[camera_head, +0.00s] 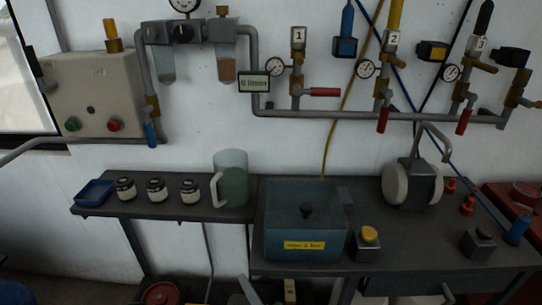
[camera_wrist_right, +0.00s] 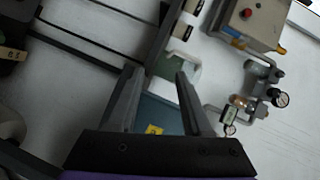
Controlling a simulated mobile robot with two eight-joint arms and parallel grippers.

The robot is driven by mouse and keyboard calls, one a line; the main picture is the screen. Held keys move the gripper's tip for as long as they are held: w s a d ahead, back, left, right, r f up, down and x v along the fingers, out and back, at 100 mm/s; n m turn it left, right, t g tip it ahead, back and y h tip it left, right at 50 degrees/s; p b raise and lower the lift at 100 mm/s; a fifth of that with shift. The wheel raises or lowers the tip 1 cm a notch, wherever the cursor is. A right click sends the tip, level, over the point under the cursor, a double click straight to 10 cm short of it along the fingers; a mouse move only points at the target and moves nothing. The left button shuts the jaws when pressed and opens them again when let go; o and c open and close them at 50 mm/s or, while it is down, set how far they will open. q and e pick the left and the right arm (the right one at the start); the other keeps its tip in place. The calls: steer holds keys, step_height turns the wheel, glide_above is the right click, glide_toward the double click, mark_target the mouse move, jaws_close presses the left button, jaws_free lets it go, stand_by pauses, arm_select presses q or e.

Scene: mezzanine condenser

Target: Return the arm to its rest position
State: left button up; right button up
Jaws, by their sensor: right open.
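My right gripper (camera_wrist_right: 157,76) is open in the right wrist view, with nothing between its two dark fingers. Past its fingers are the green jug (camera_wrist_right: 178,68) and the blue box (camera_wrist_right: 156,112), both apart from them as far as I can tell. In the head view, grey slanted parts show at the bottom edge below the bench; I cannot tell which belong to my right arm. My left gripper does not show in the head view.
The bench (camera_head: 400,254) carries the blue box (camera_head: 307,220) with a dark knob, a yellow button (camera_head: 369,236) and a grey two-disc device (camera_head: 412,182). The left shelf holds the green jug (camera_head: 234,187), jars (camera_head: 157,189) and a blue tray (camera_head: 94,193). Pipes and valves line the wall.

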steer(key=s+d+f+n+g+h, duration=0.45)
steer(key=s+d, duration=0.35)
steer(key=d, duration=0.4)
steer(key=s+d+f+n+g+h, duration=0.3)
steer(key=s+d+f+n+g, duration=0.25)
steer(key=s+d, duration=0.4)
arm_select(q)
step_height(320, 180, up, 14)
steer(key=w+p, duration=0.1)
steer(key=p, duration=1.1)
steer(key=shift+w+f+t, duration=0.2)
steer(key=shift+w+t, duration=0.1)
arm_select(e)
steer(key=w+r+t, duration=0.1)
steer(key=w+r, duration=0.3)
steer(key=r, duration=0.8)
steer(key=shift+d+r+m, duration=0.2)
steer(key=shift+d+m, duration=0.2)
steer(key=shift+d, duration=0.05)
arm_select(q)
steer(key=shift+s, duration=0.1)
